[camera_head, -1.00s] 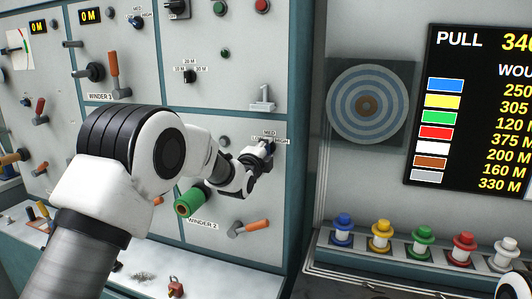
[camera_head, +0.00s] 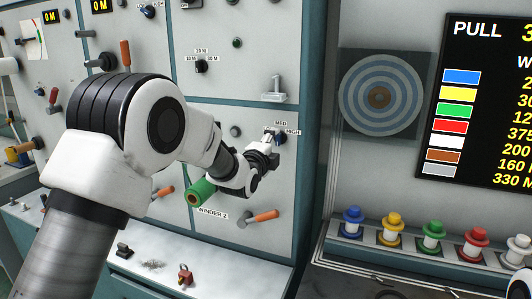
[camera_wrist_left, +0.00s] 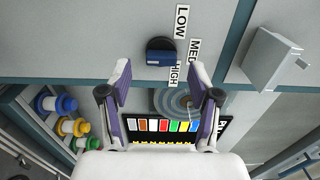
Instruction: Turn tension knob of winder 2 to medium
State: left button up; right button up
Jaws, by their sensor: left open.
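The tension knob of winder 2 is a round dark-blue knob (camera_wrist_left: 160,50) on the grey panel, with LOW, MED and HIGH labels beside it. In the head view the knob (camera_head: 280,139) is partly hidden by my left gripper (camera_head: 268,150). In the left wrist view the fingers of my left gripper (camera_wrist_left: 161,72) are apart, one on each side below the knob, with nothing between them. The WINDER 2 label (camera_head: 213,211) is below the gripper.
A green roll (camera_head: 200,192) and an orange-handled lever (camera_head: 260,217) are below the knob. A grey metal bracket (camera_head: 274,90) sticks out above it. Coloured spools (camera_head: 433,235) stand on a ledge at right, under a dark display (camera_head: 490,100).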

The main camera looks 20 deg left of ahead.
pick_arm(q)
jog(key=s, duration=0.8)
jog(key=shift+s+a, duration=0.1)
